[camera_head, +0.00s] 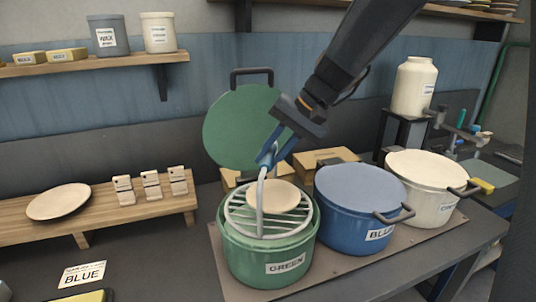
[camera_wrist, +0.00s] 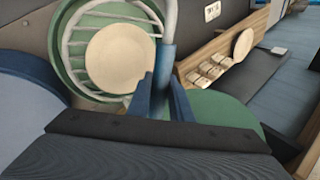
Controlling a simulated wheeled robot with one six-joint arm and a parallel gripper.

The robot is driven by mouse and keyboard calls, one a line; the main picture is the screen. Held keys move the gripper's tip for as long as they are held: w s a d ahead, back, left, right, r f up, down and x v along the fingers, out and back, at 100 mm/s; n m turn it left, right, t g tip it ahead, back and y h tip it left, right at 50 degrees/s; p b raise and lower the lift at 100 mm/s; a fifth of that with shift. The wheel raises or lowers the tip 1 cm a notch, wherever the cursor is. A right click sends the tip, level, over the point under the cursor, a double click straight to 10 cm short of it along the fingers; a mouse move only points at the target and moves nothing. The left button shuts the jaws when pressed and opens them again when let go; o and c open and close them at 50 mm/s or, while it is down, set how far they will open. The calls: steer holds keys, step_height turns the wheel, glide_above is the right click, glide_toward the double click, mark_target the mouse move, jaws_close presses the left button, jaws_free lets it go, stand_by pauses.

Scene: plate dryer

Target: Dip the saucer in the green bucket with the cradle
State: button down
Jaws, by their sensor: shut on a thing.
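A pale saucer (camera_head: 279,196) lies on the round wire cradle (camera_head: 239,221), at the mouth of the green bucket (camera_head: 243,262) labelled GREEN. The cradle's rack sits about level with the bucket's rim; whether it touches the rim I cannot tell. My gripper (camera_head: 268,158) is shut on the cradle's blue-gripped upright handle, above the bucket. In the wrist view, my gripper (camera_wrist: 163,88) holds the handle, with the saucer (camera_wrist: 121,58) on the bars of the cradle (camera_wrist: 75,37). The inside of the green bucket is mostly hidden.
A green lid (camera_head: 238,128) stands upright behind the bucket. A blue bucket (camera_head: 362,200) and a white bucket (camera_head: 430,178) stand to the right. At the left, a wooden bench (camera_head: 100,212) bears another saucer (camera_head: 58,201) and small labelled blocks. A card reading BLUE (camera_head: 84,274) lies in front.

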steer(key=shift+f+b, duration=5.25)
steer(key=shift+f, duration=2.05)
